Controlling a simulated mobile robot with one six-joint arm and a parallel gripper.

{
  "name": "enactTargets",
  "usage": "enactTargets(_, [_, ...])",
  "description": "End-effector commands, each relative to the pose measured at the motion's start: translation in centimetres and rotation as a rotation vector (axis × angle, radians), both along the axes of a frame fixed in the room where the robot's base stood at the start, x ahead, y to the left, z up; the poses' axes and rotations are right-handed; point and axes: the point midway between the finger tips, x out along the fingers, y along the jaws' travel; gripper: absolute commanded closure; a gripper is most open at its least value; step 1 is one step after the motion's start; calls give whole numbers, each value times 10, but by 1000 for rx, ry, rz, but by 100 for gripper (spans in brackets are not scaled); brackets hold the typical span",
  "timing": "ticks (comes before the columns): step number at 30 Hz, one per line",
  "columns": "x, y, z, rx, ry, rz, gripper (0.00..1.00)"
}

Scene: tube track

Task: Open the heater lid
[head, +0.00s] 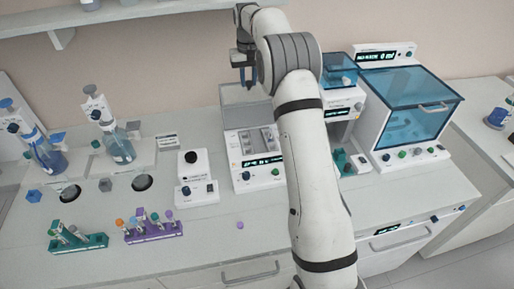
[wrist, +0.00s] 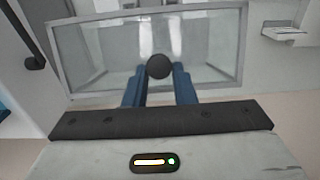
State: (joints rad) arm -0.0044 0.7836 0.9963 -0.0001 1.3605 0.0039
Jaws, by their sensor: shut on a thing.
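The heater (head: 257,178) is a white unit with a lit display and buttons, standing mid-counter, partly behind my arm. Its clear, grey-framed lid (head: 233,96) appears raised above the base, with the blocks inside showing below it. In the wrist view the lid (wrist: 110,45) fills the upper middle as a see-through panel. My gripper (head: 243,78) is at the lid's upper edge. In the wrist view its two blue fingers are shut on the round black lid knob (wrist: 159,66). The exact lid angle is hard to tell.
A box with a blue clear lid (head: 415,92) stands right of my arm. A small white device (head: 197,188) is left of the heater. A green rack (head: 78,243) and a purple rack (head: 153,232) hold tubes at the front left. A shelf (head: 100,14) hangs upper left.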

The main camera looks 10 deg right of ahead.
Motion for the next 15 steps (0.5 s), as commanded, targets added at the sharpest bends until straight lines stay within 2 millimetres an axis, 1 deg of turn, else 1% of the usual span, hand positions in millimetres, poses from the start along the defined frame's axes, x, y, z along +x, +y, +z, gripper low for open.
enactTargets(3, [9, 0, -2, 0, 0, 0, 89])
enactTargets(6, [12, 0, -1, 0, 1, 0, 89])
enactTargets(15, [13, 0, -1, 0, 1, 0, 89])
